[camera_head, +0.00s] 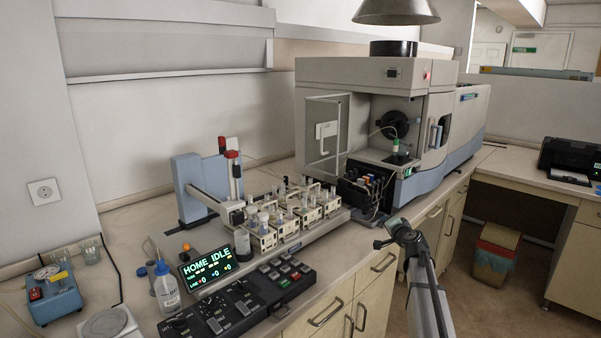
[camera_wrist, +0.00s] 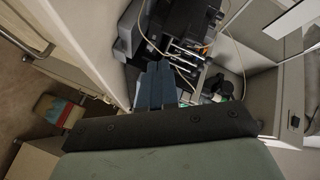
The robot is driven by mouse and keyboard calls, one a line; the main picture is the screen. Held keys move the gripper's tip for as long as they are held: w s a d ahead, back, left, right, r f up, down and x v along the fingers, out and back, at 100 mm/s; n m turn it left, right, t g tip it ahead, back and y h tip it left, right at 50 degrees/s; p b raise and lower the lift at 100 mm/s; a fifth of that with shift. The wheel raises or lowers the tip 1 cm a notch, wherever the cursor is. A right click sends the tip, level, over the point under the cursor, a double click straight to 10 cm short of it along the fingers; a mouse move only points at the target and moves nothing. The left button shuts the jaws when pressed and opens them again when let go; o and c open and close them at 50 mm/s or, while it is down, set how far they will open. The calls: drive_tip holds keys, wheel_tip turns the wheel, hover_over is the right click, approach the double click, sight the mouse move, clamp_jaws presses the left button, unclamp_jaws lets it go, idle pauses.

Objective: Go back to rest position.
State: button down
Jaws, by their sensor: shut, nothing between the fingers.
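My gripper (camera_head: 384,243) is at the end of my arm, just off the front edge of the bench and in front of the spectrometer (camera_head: 345,75). In the wrist view its two dark blue fingers (camera_wrist: 157,84) lie together, shut and empty. They point toward the spectrometer's open front compartment, apart from the parts inside. A bottle with a green band (camera_head: 396,146) stands in that compartment.
The autosampler (camera_head: 189,190) with racks of vials (camera_head: 262,238) stands left of the spectrometer. A display reading HOME IDLE (camera_head: 208,267), a control panel (camera_head: 240,302) and a wash bottle (camera_head: 166,288) are at the front. A bin (camera_head: 496,254) stands on the floor at right.

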drive_tip(key=s+d+f+g, duration=0.1)
drive_tip(key=s+f, duration=0.2)
drive_tip(key=f, duration=0.4)
drive_tip(key=s+d+f+g, duration=0.2)
drive_tip(key=f, duration=0.6)
drive_tip(key=s+a+f+n+g, duration=0.1)
drive_tip(key=s+a+f+g, duration=0.15)
drive_tip(key=s+f, duration=0.5)
drive_tip(key=s+a+f+n+g, duration=0.15)
drive_tip(key=s+a+f, duration=0.3)
drive_tip(key=f, duration=0.65)
drive_tip(key=s+a+f+n+g, duration=0.1)
drive_tip(key=s+a+f+g, duration=0.15)
drive_tip(key=s+f, duration=0.35)
drive_tip(key=s+a+f+n+g+y, duration=0.1)
drive_tip(key=s+a+f+g, duration=0.15)
drive_tip(key=s+f, duration=0.4)
drive_tip(key=s+a+f+n+g, duration=0.1)
drive_tip(key=s+a+f+g, duration=0.15)
drive_tip(key=s, duration=0.65)
drive_tip(key=s+f+n+g+h, duration=0.1)
drive_tip(key=s+f+g, duration=0.1)
drive_tip(key=s, duration=0.9)
drive_tip(key=s+a+f+n+g+h, duration=0.1)
drive_tip(key=s+f+n+g, duration=0.1)
drive_tip(key=s, duration=0.9)
drive_tip(key=s+a+f+n+g+h, duration=0.1)
drive_tip(key=s+g, duration=0.3)
drive_tip(key=s, duration=0.7)
drive_tip(key=shift+f, duration=0.85)
